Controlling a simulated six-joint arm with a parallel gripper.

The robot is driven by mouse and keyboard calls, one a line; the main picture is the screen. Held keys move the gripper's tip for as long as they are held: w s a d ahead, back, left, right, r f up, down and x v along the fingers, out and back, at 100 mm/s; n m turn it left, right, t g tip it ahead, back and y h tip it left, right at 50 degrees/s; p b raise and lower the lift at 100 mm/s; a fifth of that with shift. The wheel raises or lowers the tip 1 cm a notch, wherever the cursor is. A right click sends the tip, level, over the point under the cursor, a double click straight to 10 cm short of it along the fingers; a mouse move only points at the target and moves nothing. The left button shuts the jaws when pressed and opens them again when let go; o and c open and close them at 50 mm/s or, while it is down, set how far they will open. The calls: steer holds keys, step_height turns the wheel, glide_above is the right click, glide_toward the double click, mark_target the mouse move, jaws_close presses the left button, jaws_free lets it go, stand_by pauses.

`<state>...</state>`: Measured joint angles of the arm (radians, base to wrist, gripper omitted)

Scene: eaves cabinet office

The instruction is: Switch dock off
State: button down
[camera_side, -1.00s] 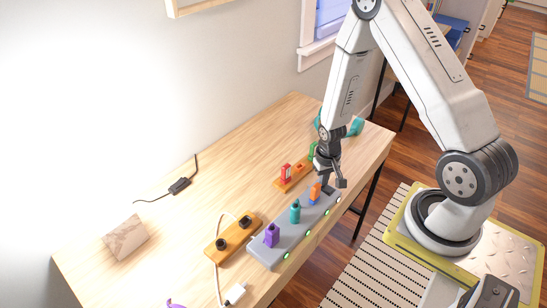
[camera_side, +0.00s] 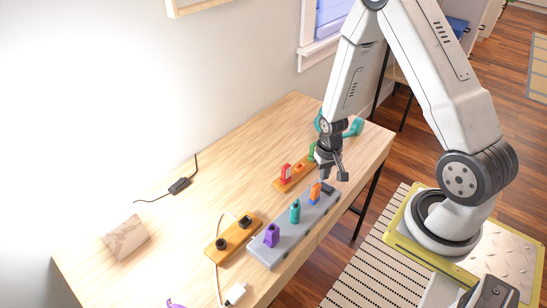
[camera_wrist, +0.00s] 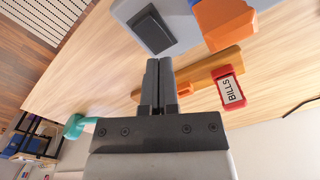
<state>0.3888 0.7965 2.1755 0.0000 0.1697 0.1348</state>
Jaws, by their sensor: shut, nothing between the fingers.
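The dock (camera_side: 288,239) is a long grey bar on the desk, with a purple stick (camera_side: 271,235), a teal stick (camera_side: 295,212) and an orange stick (camera_side: 315,193) standing in it. No green lights show along its front edge. Its black rocker switch (camera_side: 328,188) is at the far end, beside the orange stick; the wrist view also shows the switch (camera_wrist: 153,31). My gripper (camera_side: 326,177) is shut and empty, just above the switch end. In the wrist view the closed fingertips (camera_wrist: 159,62) appear just below the switch and apart from it.
A wooden holder (camera_side: 279,185) with a red "BILLS" tag (camera_wrist: 230,88) and a green piece lies behind the dock's far end. Another wooden block (camera_side: 229,239) with black sockets sits left of the dock.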

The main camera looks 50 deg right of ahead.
mark_target(323, 185)
steer(key=shift+r, duration=2.1)
steer(key=s+a+r+n+t, duration=0.2)
steer(key=a+r+n, duration=0.4)
steer(key=a+r, duration=0.6)
step_height(323, 185, up, 2)
steer(key=shift+s+a+r+t, duration=0.1)
steer(key=shift+s+a+t, duration=0.2)
steer(key=shift+s, duration=0.05)
